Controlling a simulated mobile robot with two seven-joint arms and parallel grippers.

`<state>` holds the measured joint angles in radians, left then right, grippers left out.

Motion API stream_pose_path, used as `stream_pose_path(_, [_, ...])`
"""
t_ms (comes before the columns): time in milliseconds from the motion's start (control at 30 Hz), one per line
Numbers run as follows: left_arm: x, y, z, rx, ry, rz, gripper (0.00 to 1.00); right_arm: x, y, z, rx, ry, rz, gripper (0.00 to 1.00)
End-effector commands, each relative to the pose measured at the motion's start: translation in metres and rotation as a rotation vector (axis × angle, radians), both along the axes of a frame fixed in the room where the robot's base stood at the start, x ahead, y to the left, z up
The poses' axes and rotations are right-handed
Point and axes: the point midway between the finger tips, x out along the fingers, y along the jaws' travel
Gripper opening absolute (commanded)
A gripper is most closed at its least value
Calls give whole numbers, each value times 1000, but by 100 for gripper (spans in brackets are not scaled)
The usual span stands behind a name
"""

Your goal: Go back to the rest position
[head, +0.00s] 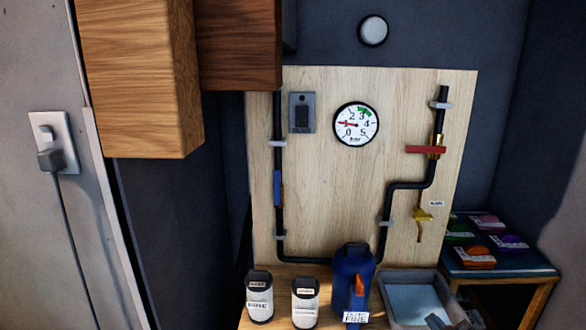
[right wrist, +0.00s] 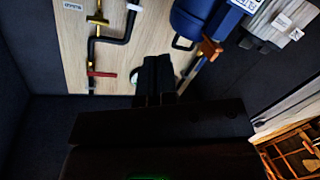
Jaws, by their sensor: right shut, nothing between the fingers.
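My right gripper (head: 438,322) shows only as a dark tip at the bottom edge of the head view, over the right part of the grey tray. In the right wrist view my right gripper (right wrist: 154,75) is shut, with its dark fingers together and nothing between them. It points towards the wooden pipe board, apart from the blue container (right wrist: 205,18). My left gripper is not in view.
The pipe board (head: 325,200) carries a gauge (head: 356,123) and red-handled valve (head: 426,149). The blue container (head: 352,275), two labelled bottles (head: 259,297) (head: 305,302) and the grey tray (head: 392,278) stand before it. Wooden cabinets (head: 145,80) hang upper left. A side table (head: 515,272) stands right.

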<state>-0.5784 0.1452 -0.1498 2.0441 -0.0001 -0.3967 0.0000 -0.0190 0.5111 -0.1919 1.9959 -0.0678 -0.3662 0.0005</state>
Motion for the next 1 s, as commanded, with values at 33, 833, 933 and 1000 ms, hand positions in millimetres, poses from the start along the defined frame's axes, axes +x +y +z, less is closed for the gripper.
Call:
stream_pose_path(33, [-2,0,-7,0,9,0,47,-21,4,-32,66,70,-28,0])
stream_pose_path(833, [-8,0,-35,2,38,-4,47,-234,15,-214,382,517,-332,0])
stream_pose_path(933, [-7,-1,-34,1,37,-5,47,-234,15,-214,381,516,-331,0])
stream_pose_path(1000, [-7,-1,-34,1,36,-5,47,-233,15,-214,381,516,-331,0])
